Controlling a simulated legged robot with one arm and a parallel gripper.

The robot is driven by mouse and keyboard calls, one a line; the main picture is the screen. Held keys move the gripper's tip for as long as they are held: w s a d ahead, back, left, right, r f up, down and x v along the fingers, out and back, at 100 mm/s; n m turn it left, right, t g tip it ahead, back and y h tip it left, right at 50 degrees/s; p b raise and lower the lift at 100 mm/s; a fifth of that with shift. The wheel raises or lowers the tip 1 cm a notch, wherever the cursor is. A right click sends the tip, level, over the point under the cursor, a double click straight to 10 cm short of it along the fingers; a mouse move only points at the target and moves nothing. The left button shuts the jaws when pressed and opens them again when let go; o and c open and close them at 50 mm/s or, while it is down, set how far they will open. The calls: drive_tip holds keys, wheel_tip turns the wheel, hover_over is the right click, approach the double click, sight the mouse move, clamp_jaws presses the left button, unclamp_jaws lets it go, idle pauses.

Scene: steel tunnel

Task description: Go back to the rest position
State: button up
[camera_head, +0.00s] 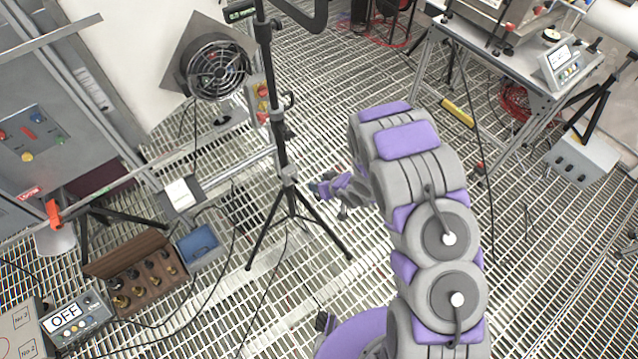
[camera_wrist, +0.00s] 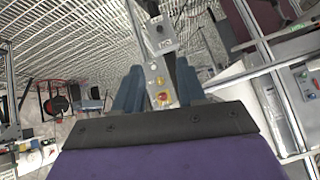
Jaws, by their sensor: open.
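My arm, grey and purple, reaches up the right middle of the head view and bends over to the left. My gripper (camera_head: 322,189) is small there and points left toward the black tripod stand (camera_head: 281,150). In the wrist view my gripper (camera_wrist: 158,85) shows two dark blue-grey fingers spread apart, with nothing held between them. Behind the gap a control box (camera_wrist: 160,88) with a red and yellow button shows. The same kind of box (camera_head: 259,100) hangs on the tripod stand in the head view. I cannot tell the exact distance from the fingers to it.
A round fan (camera_head: 214,66) stands behind the tripod. A case of brass pieces (camera_head: 138,277) and a blue tray (camera_head: 199,243) lie at lower left. A metal table (camera_head: 500,62) stands at upper right. Cables cross the grating floor. The floor right of my arm is mostly open.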

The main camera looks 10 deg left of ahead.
idle(0.3)
drive_tip(key=w+d+r+m+h+b, duration=0.15)
drive_tip(key=d+r+h, duration=0.25)
drive_tip(key=d+r, duration=0.55)
drive_tip(key=d+r+m+h, duration=0.25)
drive_tip(key=d+r, duration=0.45)
drive_tip(key=d, duration=0.5)
drive_tip(key=s+d+r+m+g+h, duration=0.1)
drive_tip(key=s+d+r+m+g, duration=0.1)
drive_tip(key=s+d+r, duration=0.5)
drive_tip(key=s+d+r+m+g+h, duration=0.15)
drive_tip(key=s+r, duration=0.35)
drive_tip(key=s, duration=0.6)
drive_tip(key=s+a+r+g+y, duration=0.1)
drive_tip(key=s+a+r, duration=0.1)
drive_tip(key=s, duration=0.7)
drive_tip(key=s+a+r+g+b, duration=0.1)
drive_tip(key=s+r+g, duration=0.1)
drive_tip(key=s, duration=0.8)
drive_tip(key=shift+s+a+r+m+y, duration=0.15)
drive_tip(key=shift+a+r+m+y, duration=0.25)
drive_tip(key=shift+r, duration=0.1)
